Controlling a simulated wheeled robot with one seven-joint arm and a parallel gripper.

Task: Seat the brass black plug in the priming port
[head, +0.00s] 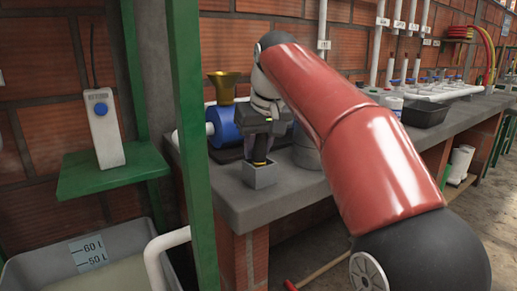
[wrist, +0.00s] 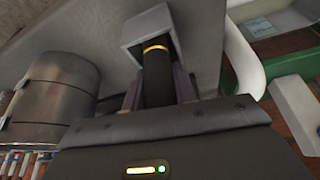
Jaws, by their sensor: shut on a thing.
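The plug (wrist: 157,78) is a black cylinder with a brass ring, between the two fingers of my gripper (wrist: 158,90) in the wrist view. My gripper (head: 261,155) is shut on it and points down at the counter's near corner in the head view. The plug's lower end is at the mouth of a small grey square holder (head: 259,177), also in the wrist view (wrist: 133,42); whether it touches the bottom is hidden. A blue pump (head: 226,127) with a brass funnel (head: 223,86) on top stands behind to the left.
A metal pot (head: 305,155) stands close right of my gripper, also in the wrist view (wrist: 50,98). A green post (head: 192,140) rises left of the counter (head: 235,207). A green shelf (head: 110,175) holds a white device (head: 103,130). A black tray (head: 425,112) sits farther right.

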